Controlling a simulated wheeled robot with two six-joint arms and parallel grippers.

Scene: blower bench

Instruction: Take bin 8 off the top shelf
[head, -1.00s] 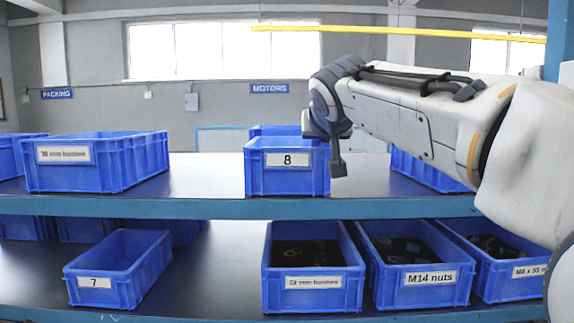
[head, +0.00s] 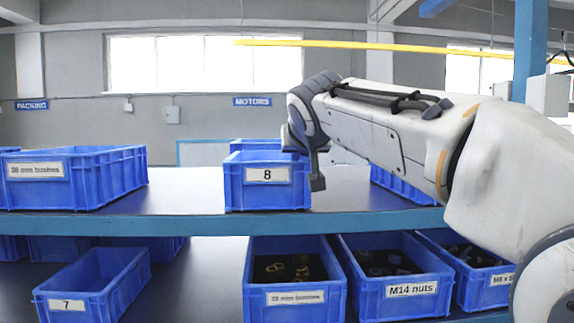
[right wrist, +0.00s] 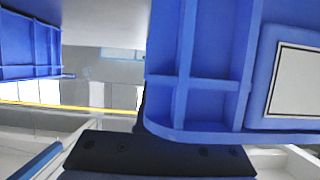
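Bin 8 (head: 268,193) is a blue crate with a white label "8", on the top shelf (head: 150,224) near its front edge. My right gripper (head: 312,172) comes down over the bin's right side wall. One dark finger is against the outside of that wall; the other is hidden, seemingly inside the bin. The gripper looks shut on the wall. In the right wrist view the bin's ribbed face and label panel (right wrist: 210,60) are very close, with the dark finger (right wrist: 142,112) along its edge. The bin looks level, at shelf height. My left gripper is not in view.
A 38 mm bushes bin (head: 95,185) stands left on the top shelf, with clear shelf between. Another blue bin (head: 255,144) is right behind bin 8, and one (head: 400,187) stands to the right behind my arm. Bin 7 (head: 100,290) and an M14 nuts bin (head: 410,308) are below.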

